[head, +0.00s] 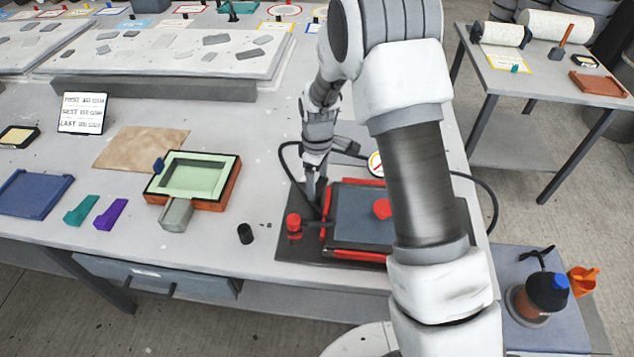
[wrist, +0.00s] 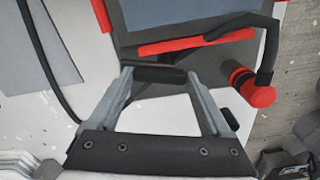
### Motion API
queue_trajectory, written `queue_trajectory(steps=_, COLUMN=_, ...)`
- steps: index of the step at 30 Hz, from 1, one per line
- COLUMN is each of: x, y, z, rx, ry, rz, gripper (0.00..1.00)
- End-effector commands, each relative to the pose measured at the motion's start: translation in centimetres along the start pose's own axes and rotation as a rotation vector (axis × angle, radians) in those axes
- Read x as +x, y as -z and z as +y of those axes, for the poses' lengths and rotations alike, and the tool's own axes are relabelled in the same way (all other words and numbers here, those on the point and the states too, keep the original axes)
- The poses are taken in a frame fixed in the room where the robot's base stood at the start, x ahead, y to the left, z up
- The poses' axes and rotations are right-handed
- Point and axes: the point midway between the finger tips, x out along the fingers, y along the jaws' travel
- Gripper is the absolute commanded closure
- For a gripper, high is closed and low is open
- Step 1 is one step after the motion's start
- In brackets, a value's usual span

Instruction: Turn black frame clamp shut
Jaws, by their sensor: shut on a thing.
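A grey panel in a red frame (head: 352,254) lies on a dark base (head: 296,248) at the front right of the bench. My gripper (head: 317,200) points down at the frame's left edge. In the wrist view, my gripper (wrist: 159,74) is shut on a short black bar, the black frame clamp (wrist: 160,75), beside the red edge (wrist: 185,43). A black lever (wrist: 262,35) with a red end knob (wrist: 250,85) is to its right; that knob also shows in the head view (head: 293,222).
My arm covers the frame's right part. A black cable (head: 292,165) curves behind the base. A green-lined mould (head: 195,175) and a small black cylinder (head: 245,233) are to the left.

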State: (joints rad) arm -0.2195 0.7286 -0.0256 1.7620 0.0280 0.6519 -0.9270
Motion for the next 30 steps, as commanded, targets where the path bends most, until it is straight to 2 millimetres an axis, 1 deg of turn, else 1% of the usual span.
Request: queue_trajectory(steps=30, x=-0.09, y=-0.52, z=-0.23, rx=0.955, ry=-0.001, rz=0.003, gripper=0.73)
